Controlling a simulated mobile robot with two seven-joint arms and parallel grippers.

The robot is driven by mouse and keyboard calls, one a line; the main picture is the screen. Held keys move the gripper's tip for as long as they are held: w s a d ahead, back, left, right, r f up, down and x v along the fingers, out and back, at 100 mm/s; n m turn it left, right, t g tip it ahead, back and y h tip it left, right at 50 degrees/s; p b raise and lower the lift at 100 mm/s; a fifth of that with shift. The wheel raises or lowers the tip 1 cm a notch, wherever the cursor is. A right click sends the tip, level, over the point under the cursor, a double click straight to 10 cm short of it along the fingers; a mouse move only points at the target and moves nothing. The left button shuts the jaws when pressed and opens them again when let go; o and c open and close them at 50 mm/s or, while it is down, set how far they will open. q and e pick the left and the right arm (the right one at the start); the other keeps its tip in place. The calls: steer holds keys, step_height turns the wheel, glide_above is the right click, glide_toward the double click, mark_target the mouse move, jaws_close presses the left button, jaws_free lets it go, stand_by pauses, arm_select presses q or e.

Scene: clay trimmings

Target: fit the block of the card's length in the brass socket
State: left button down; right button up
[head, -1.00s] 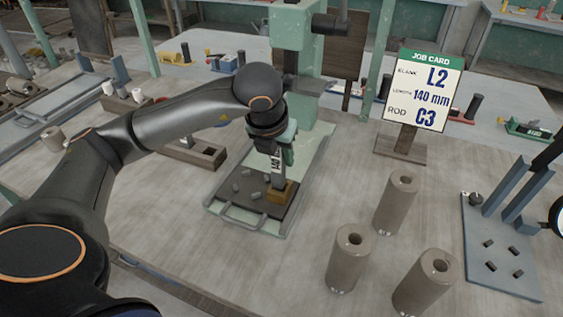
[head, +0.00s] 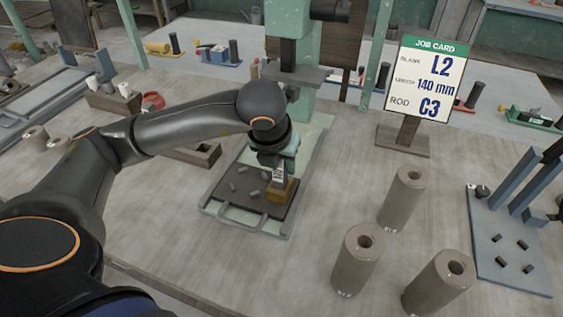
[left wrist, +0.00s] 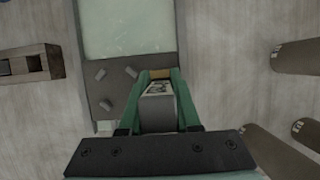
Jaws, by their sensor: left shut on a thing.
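My left gripper (head: 275,158) is shut on a grey block (head: 278,176) with a white label, over the press bed. The block is upright and its lower end meets the brass socket (head: 281,191); I cannot tell how deep it sits. In the left wrist view the block (left wrist: 158,108) is between the two green fingers, with part of the brass socket (left wrist: 160,74) just beyond it. The job card (head: 430,78) reads blank L2, length 140 mm, rod C3. My right gripper is not in view.
Several small trimmings lie on the dark plate (head: 248,205) left of the socket. Three upright grey-brown cylinders with holes (head: 402,198) stand to the right. A blue rack (head: 510,255) is at far right. An empty-looking wooden holder (head: 197,155) stands left of the press.

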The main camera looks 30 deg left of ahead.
arm_select(q)
steer(key=c, duration=1.1)
jaws_free()
steer(key=shift+f, duration=0.2)
steer(key=o, duration=0.5)
steer(key=shift+r, duration=0.1)
steer(key=shift+s+r, duration=0.1)
steer(key=shift+r, duration=0.4)
steer(key=shift+p+v, duration=1.05)
steer(key=shift+v, duration=4.6)
steer(key=shift+s+f, duration=0.1)
steer(key=shift+s, duration=0.05)
